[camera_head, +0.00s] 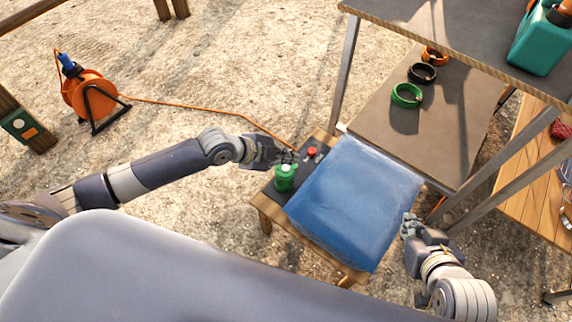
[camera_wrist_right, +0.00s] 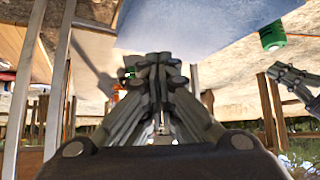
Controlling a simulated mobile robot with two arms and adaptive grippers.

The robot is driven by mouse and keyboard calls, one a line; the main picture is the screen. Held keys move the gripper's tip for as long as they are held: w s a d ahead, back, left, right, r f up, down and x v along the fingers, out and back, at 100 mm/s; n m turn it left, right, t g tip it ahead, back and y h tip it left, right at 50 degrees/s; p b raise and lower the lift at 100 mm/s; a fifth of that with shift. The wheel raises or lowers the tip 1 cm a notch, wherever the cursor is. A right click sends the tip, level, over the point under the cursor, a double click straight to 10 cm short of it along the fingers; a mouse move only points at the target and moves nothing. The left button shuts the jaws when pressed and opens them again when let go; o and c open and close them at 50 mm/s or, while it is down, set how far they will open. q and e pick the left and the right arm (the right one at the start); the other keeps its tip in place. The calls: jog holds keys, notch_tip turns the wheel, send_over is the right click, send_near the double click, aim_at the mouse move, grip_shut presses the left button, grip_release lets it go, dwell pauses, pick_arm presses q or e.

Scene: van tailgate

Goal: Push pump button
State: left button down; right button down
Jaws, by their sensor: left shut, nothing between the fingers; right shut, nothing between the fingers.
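A green pump button (camera_head: 285,172) with a pale round top stands on a dark panel at the left end of a small wooden stand. A smaller red button (camera_head: 311,151) is on the same panel, to the upper right. My left gripper (camera_head: 292,157) is shut and empty, just above the green button in the picture; I cannot tell whether it touches. My right gripper (camera_head: 406,218) is shut and empty beside the right edge of the blue pad. In the right wrist view, my right gripper (camera_wrist_right: 160,62) is shut, with the green button (camera_wrist_right: 271,36) at upper right.
A blue pad (camera_head: 355,198) covers most of the wooden stand (camera_head: 264,205). A metal-framed shelf with green, black and orange rings stands behind it. Sandy ground is open between.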

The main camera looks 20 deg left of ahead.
aim_at(287, 170)
pick_arm(q)
jog(key=shift+r, duration=0.3)
jog(key=shift+r+p, duration=0.7)
jog(key=shift+p, duration=0.2)
jog(key=shift+r+p, duration=0.75)
pick_arm(e)
jog(key=s+d+f+g, duration=0.1)
jog(key=s+g, duration=0.1)
jog(key=s, duration=0.3)
jog(key=s+d+f+g+h, duration=0.1)
jog(key=s+d+g, duration=0.1)
jog(key=s, duration=0.3)
jog(key=shift+f+g, duration=0.25)
jog(key=shift+g, duration=0.35)
jog(key=shift+d, duration=0.1)
